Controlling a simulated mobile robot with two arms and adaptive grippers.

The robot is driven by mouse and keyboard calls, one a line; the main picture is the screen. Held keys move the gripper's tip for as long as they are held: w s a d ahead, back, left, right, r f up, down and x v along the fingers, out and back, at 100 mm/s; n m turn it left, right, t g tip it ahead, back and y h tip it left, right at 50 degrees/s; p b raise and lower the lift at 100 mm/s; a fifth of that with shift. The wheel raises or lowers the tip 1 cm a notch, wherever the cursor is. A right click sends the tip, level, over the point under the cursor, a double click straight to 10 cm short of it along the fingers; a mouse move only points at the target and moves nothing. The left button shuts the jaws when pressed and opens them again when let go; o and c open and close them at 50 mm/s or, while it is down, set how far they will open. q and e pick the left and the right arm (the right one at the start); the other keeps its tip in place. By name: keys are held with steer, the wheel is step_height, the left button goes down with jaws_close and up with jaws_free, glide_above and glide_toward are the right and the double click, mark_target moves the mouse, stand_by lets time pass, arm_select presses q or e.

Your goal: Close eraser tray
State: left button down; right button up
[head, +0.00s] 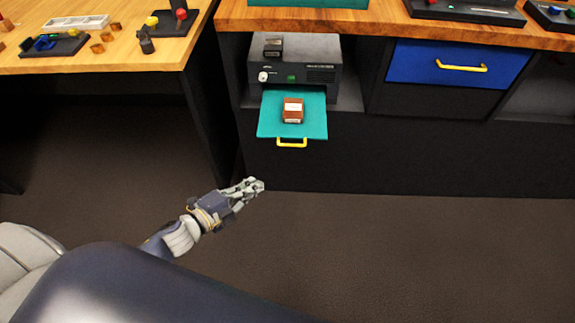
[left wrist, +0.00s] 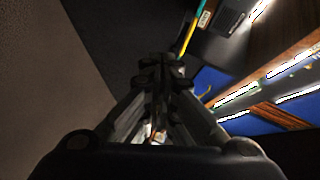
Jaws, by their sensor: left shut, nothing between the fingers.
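The eraser tray is a teal pull-out tray (head: 268,122) with a yellow handle (head: 291,143) at its front, sticking out from a dark grey device (head: 330,72) under the wooden counter. A brown block with a white label (head: 293,110) lies on the tray. My left gripper (head: 257,186) is shut and empty, in front of and below the handle, to its left, and apart from it. In the left wrist view the gripper fingers (left wrist: 163,75) are together, and the yellow handle (left wrist: 187,38) shows beyond them. My right gripper is not in view.
A blue drawer (head: 420,64) with a yellow handle is to the right under the wooden counter (head: 400,28). A wooden table (head: 120,62) with small parts and trays stands at the left. The floor (head: 380,250) in front is clear.

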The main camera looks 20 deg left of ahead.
arm_select(q)
steer(key=w+d+r+m+h+b, duration=0.1)
steer(key=w+d, duration=0.5)
steer(key=w, duration=0.6)
steer(key=shift+w+r+m+h+b, duration=0.2)
steer(key=shift+m+h+b, duration=0.2)
steer(key=shift+m, duration=0.3)
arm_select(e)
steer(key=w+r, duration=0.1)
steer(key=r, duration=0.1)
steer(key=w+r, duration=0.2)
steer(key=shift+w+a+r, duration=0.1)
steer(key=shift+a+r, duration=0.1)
arm_select(q)
steer(key=shift+w, duration=0.1)
